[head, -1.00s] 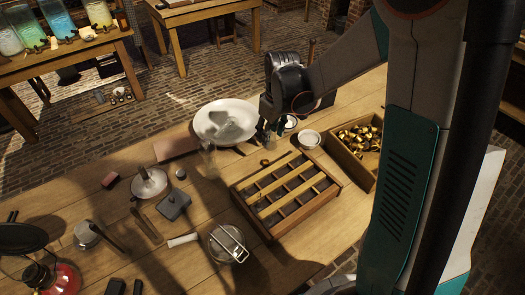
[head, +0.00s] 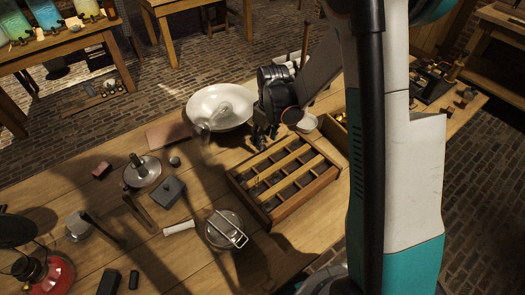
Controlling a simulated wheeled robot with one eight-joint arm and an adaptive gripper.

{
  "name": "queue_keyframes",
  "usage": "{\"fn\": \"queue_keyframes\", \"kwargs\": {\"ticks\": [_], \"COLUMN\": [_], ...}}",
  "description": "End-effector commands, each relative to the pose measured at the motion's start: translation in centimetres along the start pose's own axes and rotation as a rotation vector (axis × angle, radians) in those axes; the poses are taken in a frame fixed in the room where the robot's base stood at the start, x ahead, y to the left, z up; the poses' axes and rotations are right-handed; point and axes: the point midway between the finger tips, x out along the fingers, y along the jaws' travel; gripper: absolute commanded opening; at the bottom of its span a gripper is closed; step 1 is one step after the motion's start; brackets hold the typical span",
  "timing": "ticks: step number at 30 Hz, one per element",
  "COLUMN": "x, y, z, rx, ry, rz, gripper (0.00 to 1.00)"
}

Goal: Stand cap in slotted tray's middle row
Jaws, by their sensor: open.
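The slotted wooden tray (head: 328,187) lies on the bench right of centre, with rows of dark slots between pale wooden bars. My gripper (head: 266,139) points down just behind the tray's far left edge. It is open, and its fingers are small and dark, so I cannot make out anything between them. I cannot pick out a separate cap; the area around the fingertips is partly hidden by the gripper. The box of brass pieces (head: 341,119) is mostly hidden behind my arm.
A large white basin (head: 205,101) stands left of my gripper, with a glass vessel by it. A small white bowl (head: 307,123) stands to its right. A lidded pan (head: 219,229) lies left of the tray's near end. My arm blocks the right side.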

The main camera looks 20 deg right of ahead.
Motion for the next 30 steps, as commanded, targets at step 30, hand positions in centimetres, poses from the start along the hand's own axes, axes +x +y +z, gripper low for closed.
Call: {"fn": "queue_keyframes", "kwargs": {"ticks": [30], "x": [3.9], "y": [-0.1], "z": [0.0], "rx": [0.000], "ry": [0.000], "rz": [0.000], "gripper": [0.06]}}
